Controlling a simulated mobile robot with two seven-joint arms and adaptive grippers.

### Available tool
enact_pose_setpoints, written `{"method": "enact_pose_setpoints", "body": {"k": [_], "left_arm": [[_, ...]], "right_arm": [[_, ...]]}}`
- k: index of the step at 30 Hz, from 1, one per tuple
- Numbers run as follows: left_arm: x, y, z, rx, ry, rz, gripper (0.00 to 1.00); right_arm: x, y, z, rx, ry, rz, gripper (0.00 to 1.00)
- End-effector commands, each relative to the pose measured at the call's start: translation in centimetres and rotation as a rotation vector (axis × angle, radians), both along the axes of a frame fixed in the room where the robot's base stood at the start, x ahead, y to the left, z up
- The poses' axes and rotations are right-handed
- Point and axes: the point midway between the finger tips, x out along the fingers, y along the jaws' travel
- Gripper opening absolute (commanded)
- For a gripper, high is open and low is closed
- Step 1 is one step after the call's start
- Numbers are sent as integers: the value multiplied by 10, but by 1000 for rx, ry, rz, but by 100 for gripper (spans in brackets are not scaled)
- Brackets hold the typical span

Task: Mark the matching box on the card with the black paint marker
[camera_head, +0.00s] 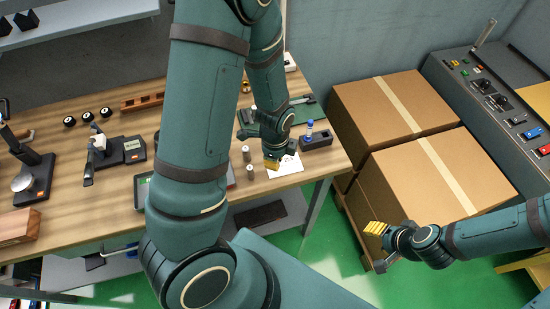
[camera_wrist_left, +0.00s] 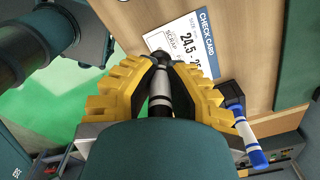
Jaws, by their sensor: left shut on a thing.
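The white check card (camera_head: 284,171) lies on the wooden bench near its right front corner.
A blue and white marker (camera_head: 309,127) stands in a dark holder (camera_head: 317,141) right of the card. Two small grey cylinders (camera_head: 250,172) stand left of it. Gauges (camera_head: 120,150) fill the bench's left part. Large cardboard boxes (camera_head: 440,175) stand to the right.

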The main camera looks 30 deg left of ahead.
Motion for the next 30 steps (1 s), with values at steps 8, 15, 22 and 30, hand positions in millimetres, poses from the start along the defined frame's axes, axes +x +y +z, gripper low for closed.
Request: {"method": "enact_pose_setpoints", "body": {"k": [8, 15, 22, 30], "left_arm": [[0, 0, 0, 0, 0, 0, 0], [0, 0, -2, 0, 0, 0, 0], [0, 0, -4, 0, 0, 0, 0], [0, 0, -7, 0, 0, 0, 0]], "right_arm": [[0, 0, 0, 0, 0, 0, 47], [0, 0, -2, 0, 0, 0, 47], [0, 0, -4, 0, 0, 0, 47], [0, 0, -6, 0, 0, 0, 47]]}}
